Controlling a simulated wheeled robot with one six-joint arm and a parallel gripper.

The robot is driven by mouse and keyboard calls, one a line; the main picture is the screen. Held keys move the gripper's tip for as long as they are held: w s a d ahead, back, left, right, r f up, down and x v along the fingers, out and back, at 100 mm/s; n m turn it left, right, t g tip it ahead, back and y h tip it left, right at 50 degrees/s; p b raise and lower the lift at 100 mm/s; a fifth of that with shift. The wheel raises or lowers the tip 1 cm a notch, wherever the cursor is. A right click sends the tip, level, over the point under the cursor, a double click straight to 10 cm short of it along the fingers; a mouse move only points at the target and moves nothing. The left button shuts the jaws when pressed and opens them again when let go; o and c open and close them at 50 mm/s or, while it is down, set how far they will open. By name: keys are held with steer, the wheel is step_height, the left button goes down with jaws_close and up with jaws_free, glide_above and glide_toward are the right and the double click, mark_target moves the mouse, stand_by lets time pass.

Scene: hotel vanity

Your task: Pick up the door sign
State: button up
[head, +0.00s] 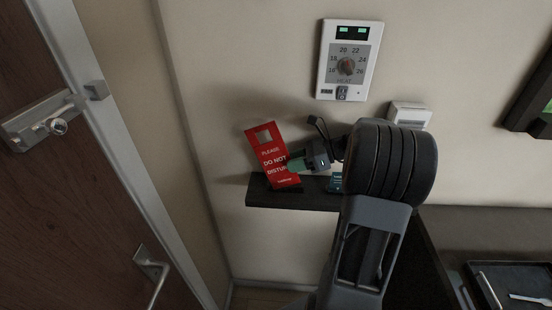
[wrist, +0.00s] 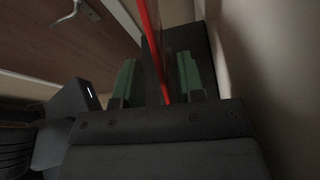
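The red door sign (head: 265,152) has a square hole near its top and white "PLEASE DO NOT DISTURB" lettering. In the head view it is upright but tilted, its lower end at the dark shelf (head: 262,196). I cannot tell whether it rests there. My gripper (head: 296,165) is at its right edge, and a green finger overlaps the lettering. In the wrist view the sign (wrist: 153,45) is a thin red strip, seen edge-on, between the two green fingers of my gripper (wrist: 158,80). A gap shows on both sides of it, so the gripper is open around it.
A heat thermostat (head: 347,62) is on the wall above the shelf, with a white box (head: 410,114) at its lower right. A small teal item (head: 336,182) is on the shelf, partly hidden by my arm. A wooden door (head: 75,200) is at left; a dark tray (head: 515,285) is lower right.

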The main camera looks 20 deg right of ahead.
mark_target(281, 171)
steer(key=shift+p+x, duration=0.45)
steer(key=shift+x, duration=1.75)
steer(key=shift+c, duration=0.2)
jaws_close()
